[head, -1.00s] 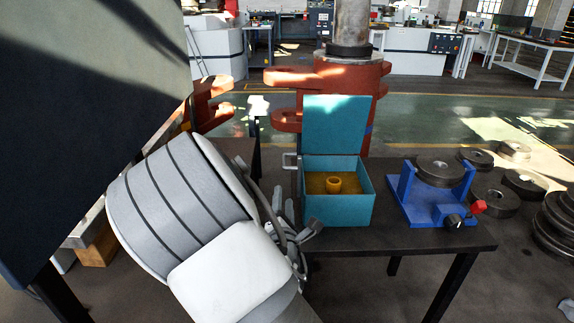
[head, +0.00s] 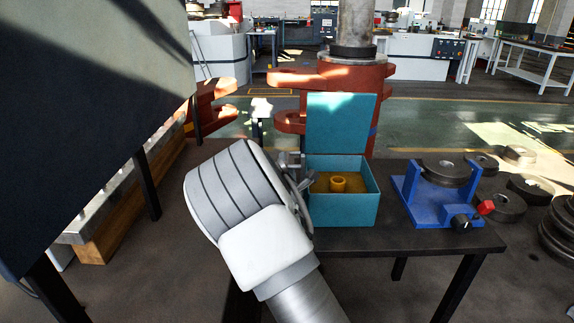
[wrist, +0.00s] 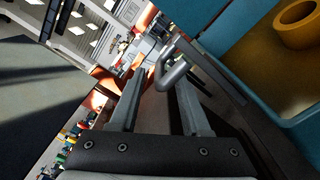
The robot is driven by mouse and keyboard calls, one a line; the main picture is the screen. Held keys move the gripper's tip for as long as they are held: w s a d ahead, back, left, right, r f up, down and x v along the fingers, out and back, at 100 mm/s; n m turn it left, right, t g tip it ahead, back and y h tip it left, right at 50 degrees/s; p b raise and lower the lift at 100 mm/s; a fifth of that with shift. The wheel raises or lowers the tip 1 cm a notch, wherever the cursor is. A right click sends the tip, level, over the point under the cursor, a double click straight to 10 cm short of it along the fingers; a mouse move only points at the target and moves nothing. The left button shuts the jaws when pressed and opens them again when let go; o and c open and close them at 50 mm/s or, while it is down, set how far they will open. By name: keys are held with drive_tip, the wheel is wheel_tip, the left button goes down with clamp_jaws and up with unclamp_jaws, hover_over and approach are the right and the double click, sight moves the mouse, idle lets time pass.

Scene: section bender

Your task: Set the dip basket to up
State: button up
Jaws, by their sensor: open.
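The teal dip tank (head: 342,207) stands on a dark table with its lid (head: 337,123) raised. Inside are a brown-gold floor or liquid and a yellow ring (head: 338,184); they also show at the upper right of the wrist view, with the ring (wrist: 298,24) there. A grey bent handle (wrist: 174,74) sticks out from the tank's side; in the head view it is largely mixed up with my fingers. My gripper (wrist: 157,78) is open, its fingers reaching toward the handle, which shows between the tips, nearer the right finger. Contact cannot be told. The basket itself is not clearly seen.
A blue stand (head: 436,202) with a dark roller and a red knob stands right of the tank. Dark discs (head: 500,203) lie beyond it. A large dark panel (head: 90,120) fills the left. A red machine (head: 345,75) stands behind the tank.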

drive_tip(key=shift+w, duration=0.9)
clamp_jaws()
drive_tip(key=shift+r, duration=0.15)
drive_tip(key=shift+a+r, duration=0.15)
idle(0.6)
